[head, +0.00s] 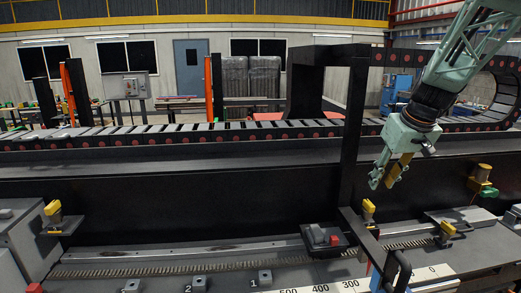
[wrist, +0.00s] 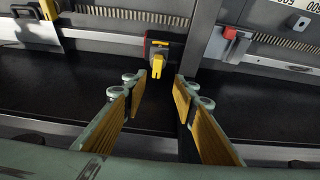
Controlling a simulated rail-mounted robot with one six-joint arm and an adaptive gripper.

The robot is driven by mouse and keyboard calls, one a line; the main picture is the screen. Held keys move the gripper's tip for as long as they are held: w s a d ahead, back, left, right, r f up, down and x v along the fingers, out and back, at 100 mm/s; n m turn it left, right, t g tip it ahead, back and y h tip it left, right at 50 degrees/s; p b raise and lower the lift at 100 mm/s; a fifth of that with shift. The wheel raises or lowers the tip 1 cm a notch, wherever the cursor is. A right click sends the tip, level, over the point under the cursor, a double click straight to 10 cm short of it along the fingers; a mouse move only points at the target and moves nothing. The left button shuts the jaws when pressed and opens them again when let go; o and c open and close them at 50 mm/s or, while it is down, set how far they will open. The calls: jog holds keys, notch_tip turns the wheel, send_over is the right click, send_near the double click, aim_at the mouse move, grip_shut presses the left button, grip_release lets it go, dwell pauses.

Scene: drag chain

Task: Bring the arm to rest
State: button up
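My gripper (head: 384,178) hangs from my pale green arm at the right of the head view, in front of the dark trough wall and above the bench. In the wrist view my gripper (wrist: 158,92) shows two separate fingers with yellow-brown pads and a clear gap between them. Nothing is held in the gap. Beyond the fingertips, a yellow handle (wrist: 157,62) on a dark mount stands apart from the fingers.
A large drag chain (head: 200,137) runs along the trough and curves up at the right, behind my arm. A dark upright post (head: 353,130) stands left of my gripper. Yellow-topped fixtures (head: 369,207) and a red block on a dark tray (head: 322,238) sit below.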

jog(key=s+a+r+b, duration=0.1)
jog(key=s+a+r, duration=0.2)
jog(key=s+a, duration=0.65)
jog(key=s+a+r+b, duration=0.25)
jog(key=s+a, duration=0.45)
jog(key=s, duration=0.5)
jog(key=s+a+f+b, duration=0.1)
jog(key=s+a+f, duration=0.1)
jog(key=s, duration=1)
jog(key=s+a+f+b, duration=0.1)
jog(key=s+a+f, duration=0.1)
jog(key=s, duration=1.1)
jog(key=shift+a+f+m+g, duration=0.3)
jog(key=shift+a+m, duration=0.1)
jog(key=shift+a, duration=0.3)
